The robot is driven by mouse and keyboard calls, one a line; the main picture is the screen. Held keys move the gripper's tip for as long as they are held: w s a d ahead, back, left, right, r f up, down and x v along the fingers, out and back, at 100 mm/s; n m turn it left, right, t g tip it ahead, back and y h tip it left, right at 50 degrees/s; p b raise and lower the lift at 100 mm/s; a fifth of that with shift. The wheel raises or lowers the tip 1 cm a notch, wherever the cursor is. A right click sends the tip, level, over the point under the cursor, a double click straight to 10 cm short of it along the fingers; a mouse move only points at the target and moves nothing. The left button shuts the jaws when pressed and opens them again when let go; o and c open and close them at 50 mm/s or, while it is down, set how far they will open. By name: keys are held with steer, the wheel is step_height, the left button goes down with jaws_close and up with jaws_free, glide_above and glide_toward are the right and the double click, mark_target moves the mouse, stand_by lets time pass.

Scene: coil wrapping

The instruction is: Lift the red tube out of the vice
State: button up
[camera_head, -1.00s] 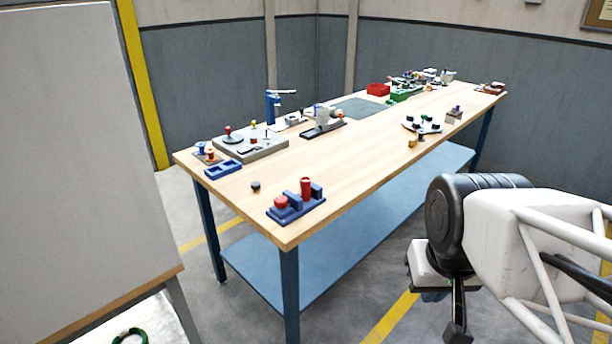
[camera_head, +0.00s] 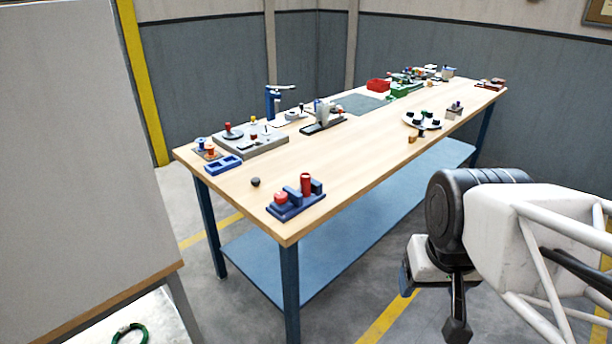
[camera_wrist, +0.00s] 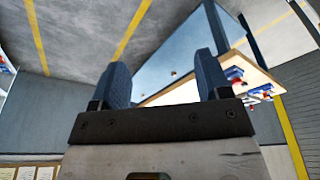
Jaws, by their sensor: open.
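The red tube (camera_head: 305,184) stands upright in the blue vice (camera_head: 296,207) at the near left corner of the wooden table, between blue blocks. A shorter red round piece (camera_head: 281,197) sits at the left end of the same blue base. My gripper shows in the wrist view (camera_wrist: 162,85) with two blue fingers wide apart and nothing between them. In the head view it hangs at the right, off the table's near side, well away from the vice. In the wrist view the red and blue pieces at the table edge are too small to tell apart.
The wooden table top (camera_head: 345,170) has free room right of the vice. A small dark knob (camera_head: 255,182) and a blue tray (camera_head: 223,165) lie behind the vice. A grey fixture board (camera_head: 250,140) stands farther back. A white panel (camera_head: 75,150) rises at the left.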

steer(key=w+a+r+n, duration=0.1)
steer(key=w+r+n, duration=0.1)
steer(key=w, duration=0.5)
steer(key=w+a+r+n, duration=0.1)
steer(key=w+a+r, duration=0.1)
steer(key=w, duration=0.5)
steer(key=n+g, duration=0.3)
steer(key=n, duration=0.8)
glide_above(304, 177)
steer(key=f, duration=1.2)
steer(key=shift+s+d+f, duration=0.1)
steer(key=shift+s+f, duration=0.1)
steer(key=shift+s, duration=0.2)
steer(key=shift+w+a+f, duration=0.2)
steer(key=shift+w+f, duration=0.1)
steer(key=shift+f, duration=1.3)
